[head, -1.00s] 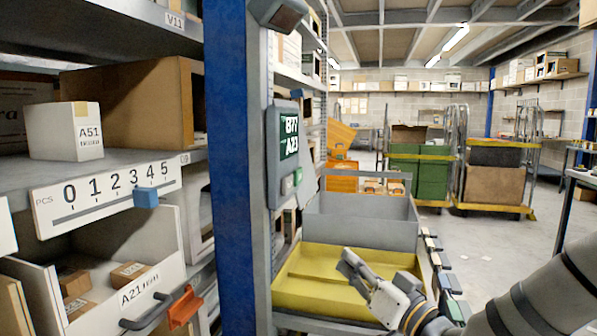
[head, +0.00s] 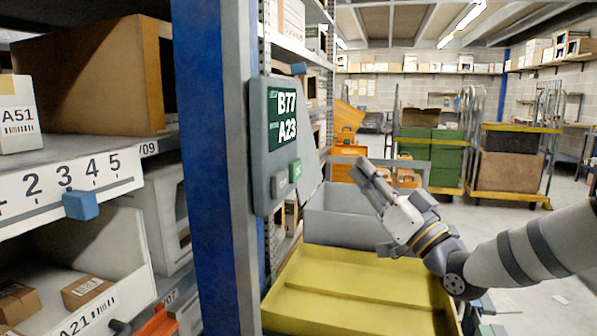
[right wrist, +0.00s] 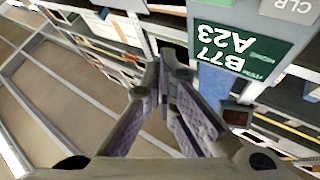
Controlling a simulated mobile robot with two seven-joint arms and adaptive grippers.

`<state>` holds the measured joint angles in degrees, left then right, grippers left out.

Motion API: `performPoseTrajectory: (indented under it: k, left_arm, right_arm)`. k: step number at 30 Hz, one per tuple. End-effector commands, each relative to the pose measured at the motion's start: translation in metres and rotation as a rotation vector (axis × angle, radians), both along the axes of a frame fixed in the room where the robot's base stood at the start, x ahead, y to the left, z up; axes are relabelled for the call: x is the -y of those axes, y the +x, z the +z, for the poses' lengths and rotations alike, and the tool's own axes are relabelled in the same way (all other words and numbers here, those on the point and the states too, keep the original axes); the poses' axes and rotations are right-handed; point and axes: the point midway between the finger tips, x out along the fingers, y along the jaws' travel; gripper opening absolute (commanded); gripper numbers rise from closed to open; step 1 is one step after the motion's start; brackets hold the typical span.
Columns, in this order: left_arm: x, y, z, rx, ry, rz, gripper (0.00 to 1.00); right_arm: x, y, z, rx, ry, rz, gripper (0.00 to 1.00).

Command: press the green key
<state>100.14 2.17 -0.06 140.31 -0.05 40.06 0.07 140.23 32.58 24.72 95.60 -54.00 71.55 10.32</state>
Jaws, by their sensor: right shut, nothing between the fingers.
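The green key (head: 296,170) is a small raised button low on the right of a grey panel (head: 258,160), which is fixed to the rack's post. A grey key (head: 279,183) sits beside it, lower left. Above them the dark green screen (head: 283,115) reads B77 A23. My right gripper (head: 362,168) is shut and empty, to the right of the panel and apart from it. In the right wrist view, the screen (right wrist: 240,45) appears upside down beyond the shut fingers (right wrist: 166,65), with a CLR key (right wrist: 293,8) at the top edge. The green key is not visible there.
A blue post (head: 208,150) and shelf with numbered strip (head: 70,190) stand left. A yellow tray (head: 350,290) and grey bin (head: 340,215) lie below my right gripper. Loaded roll cages (head: 515,165) stand farther back. Open air separates gripper and panel.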

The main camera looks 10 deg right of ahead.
Motion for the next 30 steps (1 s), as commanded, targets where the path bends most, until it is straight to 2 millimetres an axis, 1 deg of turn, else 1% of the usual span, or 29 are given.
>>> performPoseTrajectory:
  k: [1,6,12,16,21,30]
  left_arm:
    - [0.0,-0.003,-0.003,-0.01,0.0,0.0,0.61]
    - [0.0,-0.011,-0.011,-0.035,0.001,0.0,0.61]
    - [0.0,-0.017,-0.019,-0.058,0.0,-0.002,0.61]
    - [0.0,-0.019,-0.021,-0.064,0.0,-0.001,0.61]
    - [0.0,-0.02,-0.022,-0.067,0.001,-0.003,0.61]
    - [0.0,-0.02,-0.022,-0.067,0.0,-0.002,0.61]
  right_arm:
    - [-0.006,0.003,-0.004,-0.004,0.0,0.002,0.0]
    - [-0.029,0.013,-0.007,-0.009,-0.001,0.003,0.0]
    - [-0.056,0.024,-0.006,-0.007,0.0,0.002,0.0]
    - [-0.068,0.029,-0.004,-0.006,0.0,0.002,0.0]
    - [-0.075,0.032,-0.002,-0.004,0.0,0.001,0.0]
    - [-0.076,0.032,-0.001,-0.003,0.001,0.001,0.0]
